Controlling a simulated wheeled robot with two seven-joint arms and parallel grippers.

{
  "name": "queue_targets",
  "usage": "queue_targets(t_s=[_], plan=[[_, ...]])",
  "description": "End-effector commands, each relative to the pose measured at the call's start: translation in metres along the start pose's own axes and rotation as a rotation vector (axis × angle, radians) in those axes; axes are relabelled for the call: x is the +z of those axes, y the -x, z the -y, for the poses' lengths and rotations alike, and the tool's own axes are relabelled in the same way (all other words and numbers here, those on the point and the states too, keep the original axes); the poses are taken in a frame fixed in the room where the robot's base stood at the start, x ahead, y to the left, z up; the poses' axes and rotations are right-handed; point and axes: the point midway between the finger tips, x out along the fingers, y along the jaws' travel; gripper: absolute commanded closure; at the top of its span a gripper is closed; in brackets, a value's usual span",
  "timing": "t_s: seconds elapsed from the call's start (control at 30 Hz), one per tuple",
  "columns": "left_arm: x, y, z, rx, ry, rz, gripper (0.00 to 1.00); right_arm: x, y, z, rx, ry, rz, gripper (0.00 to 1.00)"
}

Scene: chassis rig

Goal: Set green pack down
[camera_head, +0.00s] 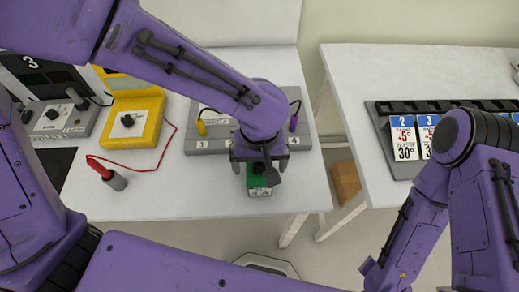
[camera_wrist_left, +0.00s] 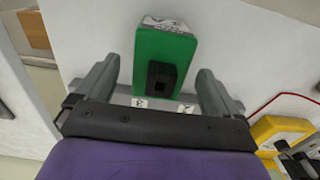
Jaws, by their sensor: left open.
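The green pack (camera_head: 258,187) stands on the white table near its front edge, with a pale label on one end. My left gripper (camera_head: 259,166) is above and around its rear part in the head view, and partly hides it. In the left wrist view the green pack (camera_wrist_left: 166,48) lies between the two open fingers of the left gripper (camera_wrist_left: 160,95), with gaps on both sides. A black socket shows on the pack. My right arm is at the right of the head view, and its gripper fingers are not seen.
A grey numbered board (camera_head: 205,145) lies behind the pack on the white table (camera_head: 215,195). A yellow meter (camera_head: 133,122) with a red lead and probe (camera_head: 108,174) is at left. A second table at right bears a black rack of cards (camera_head: 402,137).

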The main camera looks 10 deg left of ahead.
Motion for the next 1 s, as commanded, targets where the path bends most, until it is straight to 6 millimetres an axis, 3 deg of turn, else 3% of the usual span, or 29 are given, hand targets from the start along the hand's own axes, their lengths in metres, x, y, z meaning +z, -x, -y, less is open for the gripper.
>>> queue_targets(t_s=[0.03, 0.2, 0.4, 1.0], plan=[[-0.001, 0.016, -0.001, 0.004, 0.001, -0.006, 0.04, -0.001, 0.003, 0.000, 0.000, 0.000, 0.000, 0.48], [-0.001, 0.061, -0.001, 0.005, 0.001, -0.005, 0.04, -0.003, 0.007, -0.001, 0.000, 0.000, 0.000, 0.48], [0.000, 0.093, 0.000, 0.003, 0.000, 0.000, 0.04, -0.006, 0.013, -0.001, 0.000, 0.000, 0.000, 0.48], [0.000, 0.098, 0.000, 0.000, 0.000, 0.000, 0.04, -0.006, 0.014, -0.001, 0.000, 0.000, 0.000, 0.48]])
